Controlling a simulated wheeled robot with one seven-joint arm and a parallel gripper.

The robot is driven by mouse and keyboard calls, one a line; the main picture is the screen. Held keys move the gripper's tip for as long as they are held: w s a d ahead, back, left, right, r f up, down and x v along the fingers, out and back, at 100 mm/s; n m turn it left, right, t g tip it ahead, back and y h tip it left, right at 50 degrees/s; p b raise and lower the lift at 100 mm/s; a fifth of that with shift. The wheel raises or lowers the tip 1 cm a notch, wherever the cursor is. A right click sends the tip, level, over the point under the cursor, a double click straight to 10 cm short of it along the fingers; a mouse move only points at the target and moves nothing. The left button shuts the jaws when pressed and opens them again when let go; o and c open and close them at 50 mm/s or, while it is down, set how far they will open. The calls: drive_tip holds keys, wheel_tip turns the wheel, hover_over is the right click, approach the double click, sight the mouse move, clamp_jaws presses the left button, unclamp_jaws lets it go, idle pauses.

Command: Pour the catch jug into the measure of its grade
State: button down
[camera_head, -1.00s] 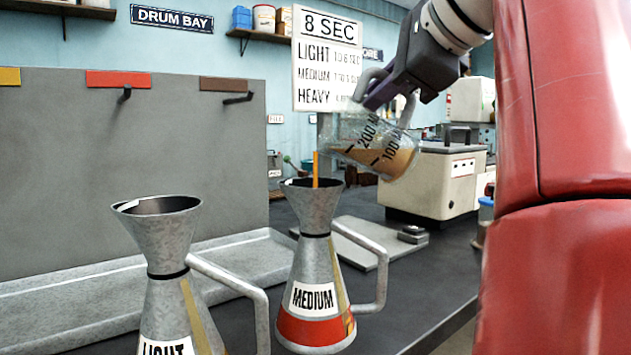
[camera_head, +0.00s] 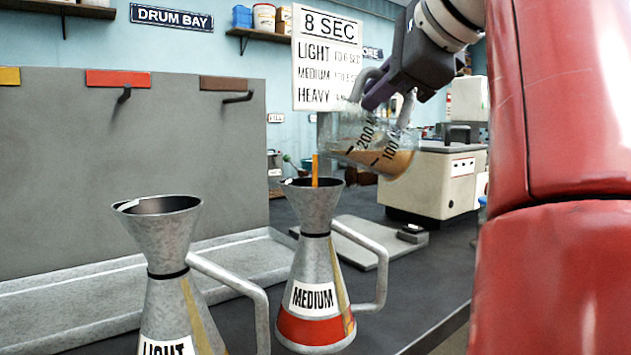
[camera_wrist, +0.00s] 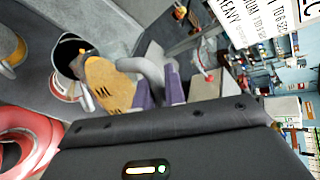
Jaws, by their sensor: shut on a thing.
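The catch jug (camera_head: 345,128) is clear, with 200 and 100 marks and amber oil inside. My gripper (camera_head: 372,98) is shut on its handle and holds it tilted, mouth to the left, above the MEDIUM measure (camera_head: 317,255). An orange stream of oil (camera_head: 315,170) runs from the jug's lip into that measure's funnel mouth. The MEDIUM measure is grey metal with a red band. The LIGHT measure (camera_head: 165,240) stands to its left. In the wrist view the jug's oil (camera_wrist: 108,85) shows beside the measure's dark mouth (camera_wrist: 70,57). The oil level inside the measure is hidden.
A sign (camera_head: 328,60) reads 8 SEC with LIGHT, MEDIUM and HEAVY lines. A grey panel with hooks (camera_head: 120,170) and a tray (camera_head: 90,290) stand at the left. A flat plate (camera_head: 370,238) lies behind the MEDIUM measure. A cream machine (camera_head: 430,180) stands behind.

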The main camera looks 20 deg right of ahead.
drive_tip(key=shift+a+f+n+h, duration=0.1)
drive_tip(key=shift+a+n+h, duration=0.2)
drive_tip(key=shift+a+h, duration=0.15)
idle(1.5)
drive_tip(key=shift+w+a+r+n+h, duration=0.1)
drive_tip(key=shift+a+r+n+h, duration=0.3)
drive_tip(key=shift+a, duration=0.2)
drive_tip(key=shift+w+a+r+n+h, duration=0.1)
drive_tip(key=shift+a+r+n+h, duration=0.25)
drive_tip(key=shift+a, duration=0.25)
idle(2.1)
drive_tip(key=shift+s+d+f+m+y, duration=0.1)
drive_tip(key=shift+d+f+m+y, duration=0.3)
drive_tip(key=shift+d, duration=0.2)
drive_tip(key=shift+s+d+f+m+y, duration=0.1)
drive_tip(key=shift+d+f+m+y, duration=0.25)
drive_tip(key=shift+d, duration=0.25)
drive_tip(key=shift+s+d+r+m+y, duration=0.1)
drive_tip(key=shift+d+r+m+y, duration=0.1)
drive_tip(key=shift+d+m+y, duration=0.3)
